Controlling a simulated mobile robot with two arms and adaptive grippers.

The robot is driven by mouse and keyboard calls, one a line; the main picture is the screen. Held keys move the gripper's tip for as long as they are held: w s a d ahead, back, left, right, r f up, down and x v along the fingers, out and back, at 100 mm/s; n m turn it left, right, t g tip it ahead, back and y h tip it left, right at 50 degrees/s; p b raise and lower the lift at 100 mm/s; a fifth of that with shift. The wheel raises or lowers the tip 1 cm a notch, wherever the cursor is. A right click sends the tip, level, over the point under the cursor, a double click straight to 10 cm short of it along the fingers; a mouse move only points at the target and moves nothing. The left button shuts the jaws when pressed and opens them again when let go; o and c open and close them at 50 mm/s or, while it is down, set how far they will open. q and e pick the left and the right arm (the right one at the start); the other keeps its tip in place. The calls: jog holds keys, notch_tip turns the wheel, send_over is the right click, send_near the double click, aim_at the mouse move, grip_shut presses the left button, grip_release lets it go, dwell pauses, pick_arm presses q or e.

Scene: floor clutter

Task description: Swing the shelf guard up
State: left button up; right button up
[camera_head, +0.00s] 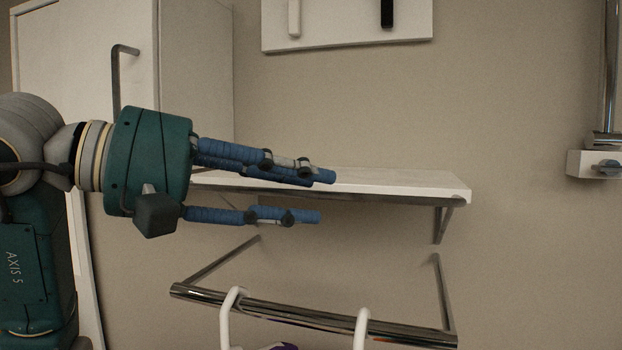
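A white shelf (405,184) is fixed to the wall in the middle. A thin dark grey bar (400,198) runs along its front edge. Lower down, a shiny metal rail (330,319) on two side arms juts out from the wall. I cannot tell for certain which of these is the shelf guard. My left gripper (326,197) reaches in from the left at shelf height, with blue fingers above and below the front edge in the picture. My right gripper is not in view.
Two white loops (361,328) show at the lower rail, with something partly purple (284,346) at the bottom edge. A white cabinet (195,60) with a dark handle stands at the left. A white panel (345,28) hangs above.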

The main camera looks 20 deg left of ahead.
pick_arm(q)
jog(key=shift+x, duration=0.85)
jog(key=shift+c, duration=0.7)
grip_shut()
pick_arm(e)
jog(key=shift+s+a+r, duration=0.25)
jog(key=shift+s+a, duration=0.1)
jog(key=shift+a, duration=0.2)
